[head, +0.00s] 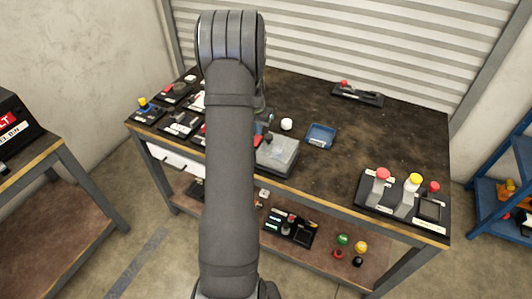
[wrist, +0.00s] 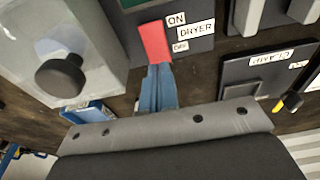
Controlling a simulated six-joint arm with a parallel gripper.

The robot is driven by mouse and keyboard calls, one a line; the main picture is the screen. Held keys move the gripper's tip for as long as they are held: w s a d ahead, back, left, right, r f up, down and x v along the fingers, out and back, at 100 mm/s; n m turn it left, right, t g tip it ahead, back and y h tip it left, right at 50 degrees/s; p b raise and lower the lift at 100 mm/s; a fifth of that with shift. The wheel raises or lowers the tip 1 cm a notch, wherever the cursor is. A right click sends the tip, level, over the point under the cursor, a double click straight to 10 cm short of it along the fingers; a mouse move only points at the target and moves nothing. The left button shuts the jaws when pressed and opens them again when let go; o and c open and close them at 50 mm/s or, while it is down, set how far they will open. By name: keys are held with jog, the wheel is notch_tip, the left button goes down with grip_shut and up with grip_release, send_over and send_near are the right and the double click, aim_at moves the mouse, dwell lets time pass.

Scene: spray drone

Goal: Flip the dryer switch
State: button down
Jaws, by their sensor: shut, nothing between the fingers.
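The dryer switch is a red paddle (wrist: 153,42) in the wrist view, on a dark panel (wrist: 197,47) with white labels reading ON, DRYER and OFF. The paddle leans to the left of the labels. My gripper (wrist: 158,72) has its blue fingers closed together, with nothing between them. The fingertips are at the lower end of the red paddle in the picture; I cannot tell whether they touch it. In the head view my arm hides most of the gripper and the dryer panel.
A grey box (wrist: 25,25) with a black knob (wrist: 62,75) stands close on the left in the wrist view. Another labelled panel (wrist: 240,72) is on the right.

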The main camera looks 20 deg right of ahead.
jog(key=shift+f, duration=0.95)
dwell(0.7)
jog(key=shift+r, duration=3.55)
jog(key=shift+f, duration=0.15)
notch_tip(320, 180, down, 7)
jog(key=shift+r, duration=0.1)
jog(key=shift+r, duration=0.15)
